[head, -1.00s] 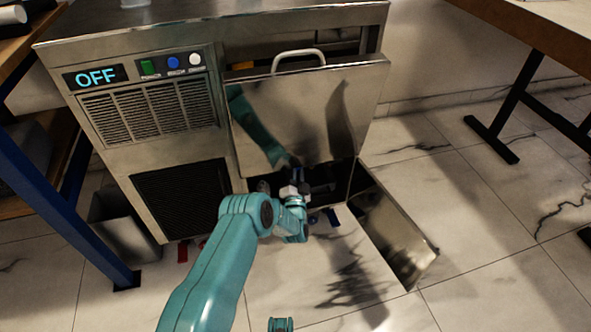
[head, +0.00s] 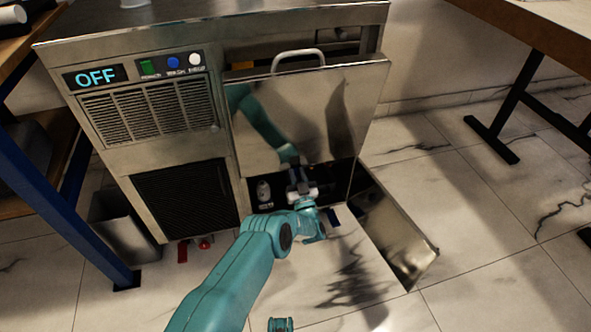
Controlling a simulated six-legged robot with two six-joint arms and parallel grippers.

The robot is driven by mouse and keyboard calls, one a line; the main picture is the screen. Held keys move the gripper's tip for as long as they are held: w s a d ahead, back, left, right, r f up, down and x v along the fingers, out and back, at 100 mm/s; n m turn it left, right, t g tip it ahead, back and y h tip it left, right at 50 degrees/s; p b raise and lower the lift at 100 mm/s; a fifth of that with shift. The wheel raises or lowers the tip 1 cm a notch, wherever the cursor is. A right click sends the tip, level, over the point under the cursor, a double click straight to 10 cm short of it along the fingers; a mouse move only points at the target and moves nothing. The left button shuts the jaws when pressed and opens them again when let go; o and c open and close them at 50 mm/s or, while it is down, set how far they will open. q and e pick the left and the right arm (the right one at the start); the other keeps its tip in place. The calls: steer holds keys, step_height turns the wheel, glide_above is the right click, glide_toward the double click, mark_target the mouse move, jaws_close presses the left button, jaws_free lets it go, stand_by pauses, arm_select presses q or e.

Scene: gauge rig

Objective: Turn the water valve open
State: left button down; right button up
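The machine's lower compartment (head: 338,178) is open at the front, with a dark interior. My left gripper (head: 298,174) is at its mouth, small and dark against the dark inside. I cannot tell whether its fingers are apart or touch anything. A pale oval fitting (head: 263,190) with small light lettering below it shows inside, left of the gripper. A blue piece (head: 333,215) shows low, right of my wrist. Red pieces (head: 203,243) show under the machine's front edge. I cannot make out which part is the water valve.
The steel machine (head: 120,160) has a display reading OFF (head: 95,77). A steel door with a handle (head: 298,53) hangs above the opening, and a steel panel (head: 395,235) stands out at its right. Table legs (head: 60,205) flank the left. Floor at right is clear.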

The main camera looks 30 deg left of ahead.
arm_select(q)
steer(key=shift+n, duration=0.3)
steer(key=c, duration=1.1)
jaws_free()
